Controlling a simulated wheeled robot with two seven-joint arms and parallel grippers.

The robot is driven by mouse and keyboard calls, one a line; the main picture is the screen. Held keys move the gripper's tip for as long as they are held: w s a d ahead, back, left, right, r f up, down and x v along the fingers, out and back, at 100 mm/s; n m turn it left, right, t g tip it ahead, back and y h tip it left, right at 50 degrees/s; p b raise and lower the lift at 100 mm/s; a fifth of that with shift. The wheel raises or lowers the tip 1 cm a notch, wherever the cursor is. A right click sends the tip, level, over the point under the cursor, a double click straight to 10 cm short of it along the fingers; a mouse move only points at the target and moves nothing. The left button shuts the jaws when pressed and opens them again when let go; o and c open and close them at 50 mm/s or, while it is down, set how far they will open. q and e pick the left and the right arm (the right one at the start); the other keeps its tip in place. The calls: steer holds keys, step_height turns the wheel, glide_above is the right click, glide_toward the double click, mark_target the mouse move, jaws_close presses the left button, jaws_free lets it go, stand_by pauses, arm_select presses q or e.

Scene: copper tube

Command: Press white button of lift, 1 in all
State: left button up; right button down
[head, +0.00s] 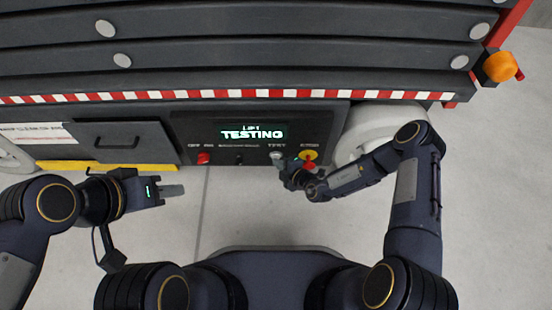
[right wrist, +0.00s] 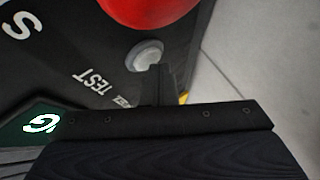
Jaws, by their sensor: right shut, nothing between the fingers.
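The black lift panel (head: 186,128) has a lit display (head: 253,132) reading "LIFT TESTING". The white button (head: 276,154), labelled TEST, sits on its right part; in the right wrist view the white button (right wrist: 146,54) shows as a pale round cap. My right gripper (head: 280,166) is shut and empty, its tips at the white button. In the right wrist view the fingers (right wrist: 160,72) overlap the button's lower right edge; I cannot tell whether they press it. My left gripper (head: 182,190) is empty, out in front of the panel's left side; its finger gap is not clear.
A red emergency stop (head: 309,165) on a yellow base stands just right of the white button; it is the large red knob (right wrist: 145,8) in the right wrist view. A red button (head: 203,158) and a black switch (head: 239,160) are further left. The floor below is clear.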

steer(key=shift+s+p, duration=0.6)
steer(key=shift+s, duration=0.3)
steer(key=s+p, duration=0.2)
steer(key=s, duration=0.3)
stand_by(0.9)
